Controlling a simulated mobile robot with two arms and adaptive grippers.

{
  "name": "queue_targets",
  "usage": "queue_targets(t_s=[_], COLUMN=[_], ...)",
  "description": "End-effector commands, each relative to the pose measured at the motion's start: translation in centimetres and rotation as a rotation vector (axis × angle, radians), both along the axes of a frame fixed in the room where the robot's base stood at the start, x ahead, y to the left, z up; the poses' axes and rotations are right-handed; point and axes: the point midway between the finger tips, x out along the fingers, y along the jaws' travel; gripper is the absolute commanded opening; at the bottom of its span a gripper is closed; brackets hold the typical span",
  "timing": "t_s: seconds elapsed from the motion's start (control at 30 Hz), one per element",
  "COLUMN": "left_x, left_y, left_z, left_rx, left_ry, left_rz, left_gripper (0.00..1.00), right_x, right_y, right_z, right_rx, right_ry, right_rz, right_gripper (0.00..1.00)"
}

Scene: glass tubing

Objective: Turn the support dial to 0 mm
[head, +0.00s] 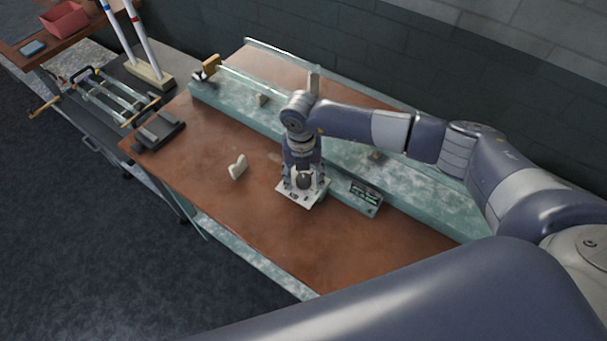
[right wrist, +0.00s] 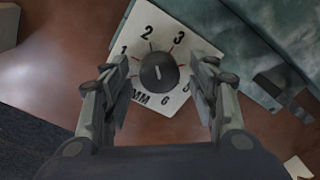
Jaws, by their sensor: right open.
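The support dial shows in the right wrist view as a dark round knob (right wrist: 159,75) on a white plate (right wrist: 165,22) printed with 1, 2, 3, 5, 6 and MM. The 0 and 4 are not readable; my fingers cover parts of the plate. A short white mark on the knob stands nearly upright in the picture; I cannot tell which end points. My right gripper (head: 304,180) is over the plate (head: 296,199), open, with one finger on each side of the knob and gaps visible. My left gripper is not in view.
The plate lies on the brown table (head: 240,225) beside a long greenish bench (head: 225,98). A pale upright piece (head: 238,167) stands to the left. A dark stand (head: 159,131) sits at the left edge.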

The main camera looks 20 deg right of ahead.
Motion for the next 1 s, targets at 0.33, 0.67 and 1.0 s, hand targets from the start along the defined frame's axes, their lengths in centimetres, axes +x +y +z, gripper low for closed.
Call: queue_targets(t_s=[0.33, 0.67, 1.0], left_x=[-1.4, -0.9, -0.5], left_y=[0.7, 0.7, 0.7], left_z=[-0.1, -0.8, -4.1], left_rx=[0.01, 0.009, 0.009], left_ry=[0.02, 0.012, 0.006], left_rz=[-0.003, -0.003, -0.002], left_gripper=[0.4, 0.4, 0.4], right_x=[0.0, 0.0, 0.1], right_y=[0.0, 0.0, 0.0], right_z=[0.0, -0.2, -0.5], right_rx=[0.001, 0.001, 0.001], right_ry=[0.001, 0.0, -0.003], right_rz=[0.0, 0.042, 0.27], right_gripper=[0.1, 0.1, 0.1])
